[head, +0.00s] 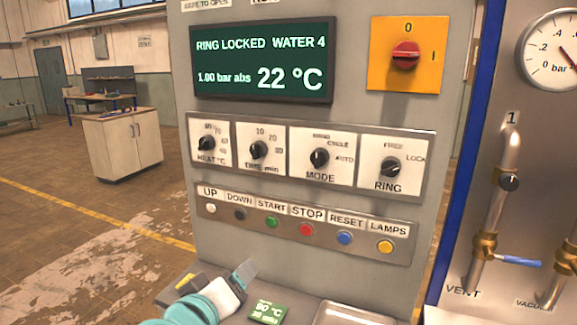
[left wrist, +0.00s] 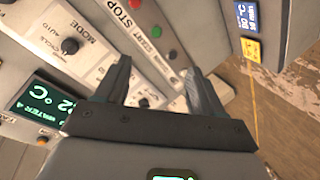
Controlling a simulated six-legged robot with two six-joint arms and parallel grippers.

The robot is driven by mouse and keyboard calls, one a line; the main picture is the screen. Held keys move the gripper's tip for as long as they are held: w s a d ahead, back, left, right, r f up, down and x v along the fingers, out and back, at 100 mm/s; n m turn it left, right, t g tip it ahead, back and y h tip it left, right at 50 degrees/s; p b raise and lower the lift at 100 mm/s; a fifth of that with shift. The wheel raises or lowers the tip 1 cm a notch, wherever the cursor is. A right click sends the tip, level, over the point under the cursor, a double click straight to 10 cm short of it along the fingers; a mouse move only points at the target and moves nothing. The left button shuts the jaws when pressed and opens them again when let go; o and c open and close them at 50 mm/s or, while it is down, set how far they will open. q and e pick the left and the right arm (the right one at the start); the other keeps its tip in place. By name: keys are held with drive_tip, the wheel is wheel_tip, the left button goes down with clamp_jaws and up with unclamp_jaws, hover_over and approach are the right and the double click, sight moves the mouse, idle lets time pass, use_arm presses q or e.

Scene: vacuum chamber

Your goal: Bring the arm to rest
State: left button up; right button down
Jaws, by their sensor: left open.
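My left gripper (head: 245,272) is low in the head view, in front of the control panel (head: 215,245) and below its button row. Its arm is teal and white. In the left wrist view the two dark fingers of the left gripper (left wrist: 158,82) stand apart with nothing between them. The panel's MODE knob (left wrist: 70,46), the green START button (left wrist: 156,32) and part of the display (left wrist: 38,110) show beyond the fingers. I cannot tell how far the fingertips are from the panel. My right gripper is in neither view.
The panel has a display (head: 262,62) reading RING LOCKED, WATER 4, 22 °C, and a red switch (head: 405,55). A green card (head: 267,311) lies beside my gripper. Brass-fitted pipes (head: 487,243) stand at right. Open floor and a cabinet (head: 120,143) are at left.

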use_arm(q)
drive_tip(key=s+a+f+m+g+y, duration=0.1)
drive_tip(key=s+a+f+g, duration=0.2)
drive_tip(key=f, duration=1.3)
drive_tip(key=a+f+g+y, duration=0.1)
drive_tip(key=a+f+g, duration=0.25)
drive_tip(key=f, duration=1.15)
drive_tip(key=s+d+f+m+g+h, duration=0.1)
drive_tip(key=s+d+f+g, duration=0.1)
drive_tip(key=s+f, duration=0.5)
drive_tip(key=s+d+f+m+g+h, duration=0.1)
drive_tip(key=s+f+g, duration=0.4)
drive_tip(key=s, duration=0.8)
wheel_tip(320, 180, down, 4)
drive_tip(key=shift+s+d+r+m+h, duration=0.2)
drive_tip(key=shift+d+r+m+h, duration=0.15)
drive_tip(key=shift+d, duration=0.45)
drive_tip(key=shift+w+f, duration=0.15)
drive_tip(key=shift+f, duration=0.05)
drive_tip(key=c, duration=0.5)
